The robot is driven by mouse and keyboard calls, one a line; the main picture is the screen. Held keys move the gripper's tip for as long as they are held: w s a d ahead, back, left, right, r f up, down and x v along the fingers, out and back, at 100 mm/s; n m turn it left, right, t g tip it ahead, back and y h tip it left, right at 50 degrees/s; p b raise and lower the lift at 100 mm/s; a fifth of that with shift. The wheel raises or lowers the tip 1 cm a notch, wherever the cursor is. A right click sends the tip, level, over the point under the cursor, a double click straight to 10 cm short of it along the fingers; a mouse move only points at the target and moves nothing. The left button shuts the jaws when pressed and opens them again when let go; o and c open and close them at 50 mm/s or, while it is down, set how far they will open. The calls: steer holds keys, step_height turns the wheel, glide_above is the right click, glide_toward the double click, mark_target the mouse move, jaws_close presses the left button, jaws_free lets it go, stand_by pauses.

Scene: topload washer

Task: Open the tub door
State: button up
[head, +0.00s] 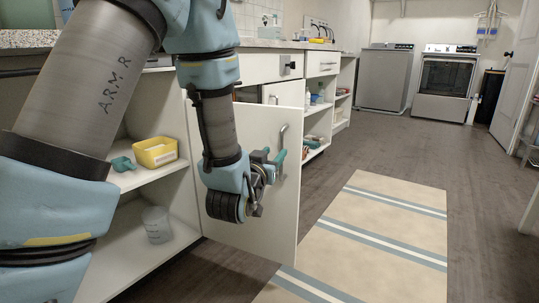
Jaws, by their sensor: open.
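My gripper (270,158) is in front of an open white cabinet door (260,215) at the centre. Its teal fingers are apart, close to the door's grey bar handle (283,138); I cannot tell whether they touch it. Far off at the back stands a grey top-loading washer (384,80), its top surface seen at a low angle. A second machine (446,85), with a dark front window, stands to its right. No tub door can be made out clearly on the washer from here.
A yellow box (155,152) and a clear cup (157,225) sit on open shelves at the left. A striped rug (375,240) lies on the wooden floor (400,150). The floor toward the machines looks clear. A white room door (508,80) stands at the right.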

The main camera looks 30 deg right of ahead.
steer(key=p+v, duration=0.3)
steer(key=p, duration=0.4)
steer(key=shift+s+p, duration=0.1)
steer(key=shift+p, duration=0.3)
